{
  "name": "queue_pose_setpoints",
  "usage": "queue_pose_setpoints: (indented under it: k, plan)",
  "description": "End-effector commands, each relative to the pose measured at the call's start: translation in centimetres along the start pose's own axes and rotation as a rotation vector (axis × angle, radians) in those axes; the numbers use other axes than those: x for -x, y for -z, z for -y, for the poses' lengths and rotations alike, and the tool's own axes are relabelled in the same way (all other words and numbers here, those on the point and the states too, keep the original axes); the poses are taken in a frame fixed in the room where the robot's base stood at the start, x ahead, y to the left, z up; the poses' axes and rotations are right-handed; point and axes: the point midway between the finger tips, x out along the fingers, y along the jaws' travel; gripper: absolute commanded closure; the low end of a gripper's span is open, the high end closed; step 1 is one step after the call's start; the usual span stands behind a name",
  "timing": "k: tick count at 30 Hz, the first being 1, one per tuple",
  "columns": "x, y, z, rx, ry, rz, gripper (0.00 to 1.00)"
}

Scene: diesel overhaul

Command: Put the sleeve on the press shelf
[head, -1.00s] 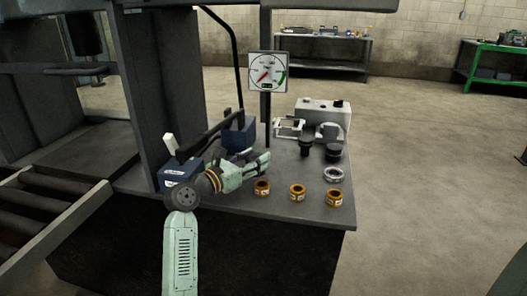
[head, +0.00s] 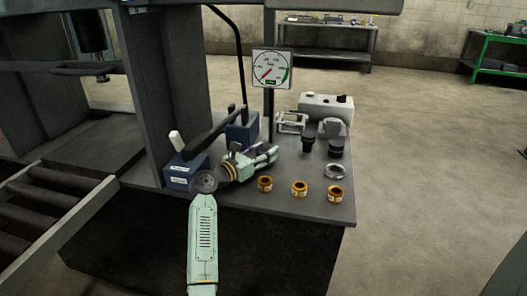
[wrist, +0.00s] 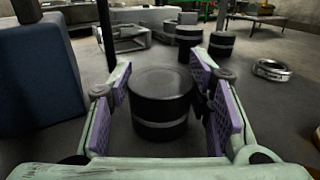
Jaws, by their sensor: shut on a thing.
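My gripper (head: 268,156) is low over the dark shelf top (head: 230,203) beside the press. In the wrist view its purple-padded fingers (wrist: 167,104) are shut on a black cylinder (wrist: 160,100) with a pale band round its lower part. The cylinder is upright; whether its base touches the top is not clear. In the head view my gripper mostly hides it. I cannot tell for certain that it is the sleeve. Three brass rings (head: 300,188) with pale labels stand in a row to the front right of my gripper.
Two black cylinders (head: 335,145) and a silver ring (head: 334,171) stand to the right. A blue block (head: 184,170) is close left of my gripper. A gauge on a post (head: 271,66) and a grey box (head: 326,107) stand behind. A roller conveyor (head: 50,195) lies left.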

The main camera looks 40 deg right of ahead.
Motion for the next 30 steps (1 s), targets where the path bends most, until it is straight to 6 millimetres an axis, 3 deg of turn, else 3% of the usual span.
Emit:
queue_pose_setpoints:
  k: [4, 5, 12, 24, 30]
  plan:
    - [0.0, 0.4, 0.0, -0.001, 0.0, 0.002, 0.95]
    - [0.0, 0.3, 0.0, 0.0, 0.0, 0.0, 0.52]
    - [0.0, 0.3, 0.0, 0.0, 0.0, 0.0, 0.36]
    - [0.0, -0.4, 0.0, 0.0, 0.0, 0.0, 0.34]
    - [3.4, 0.3, -0.2, 0.0, -0.004, 0.002, 0.34]
